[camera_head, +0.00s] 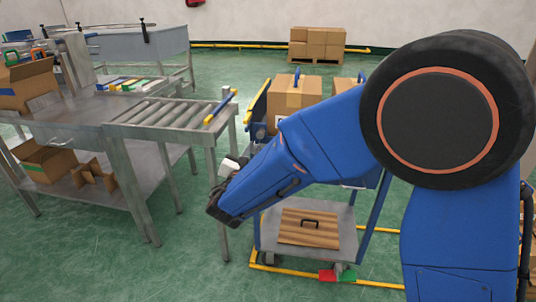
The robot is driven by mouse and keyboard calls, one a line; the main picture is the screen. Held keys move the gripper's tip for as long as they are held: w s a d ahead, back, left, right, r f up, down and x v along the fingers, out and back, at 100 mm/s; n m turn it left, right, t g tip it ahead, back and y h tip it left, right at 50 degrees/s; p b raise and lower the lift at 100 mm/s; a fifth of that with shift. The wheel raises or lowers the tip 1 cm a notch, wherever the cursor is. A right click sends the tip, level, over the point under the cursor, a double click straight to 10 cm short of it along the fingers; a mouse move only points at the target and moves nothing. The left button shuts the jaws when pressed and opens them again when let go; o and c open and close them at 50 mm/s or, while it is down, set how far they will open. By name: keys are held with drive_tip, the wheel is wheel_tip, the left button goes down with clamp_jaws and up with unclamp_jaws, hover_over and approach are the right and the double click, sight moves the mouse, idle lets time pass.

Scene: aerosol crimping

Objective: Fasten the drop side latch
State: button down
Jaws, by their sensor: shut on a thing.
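A cart (346,214) with a blue frame and grey lower deck stands right of the roller table. Its left side has a yellow top rail (259,94) and a blue upright part (260,132). I cannot make out the drop side latch, which may be hidden by my arm. My gripper (233,163) shows as a small pale part beyond the dark wrist, just left of the cart. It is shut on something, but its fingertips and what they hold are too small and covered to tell.
A cardboard box (294,95) rides on the cart, with a striped wooden board (309,228) on the lower deck. The metal roller table (165,113) stands close left of my gripper. Boxes on a pallet (316,44) stand behind. Yellow lines and open green floor surround the cart.

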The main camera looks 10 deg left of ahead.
drive_tip(key=shift+a+r+m, duration=0.5)
drive_tip(key=shift+r+m, duration=0.25)
drive_tip(key=shift+m, duration=1.5)
drive_tip(key=shift+a+r+m, duration=0.5)
drive_tip(key=shift+r+m, duration=0.3)
drive_tip(key=shift+m, duration=1.4)
drive_tip(key=shift+a+r+m, duration=0.5)
drive_tip(key=shift+r+m, duration=0.25)
drive_tip(key=shift+m, duration=1.5)
drive_tip(key=c, duration=1.7)
unclamp_jaws()
drive_tip(key=shift+c, duration=0.2)
drive_tip(key=s, duration=1.7)
drive_tip(key=shift+s, duration=0.2)
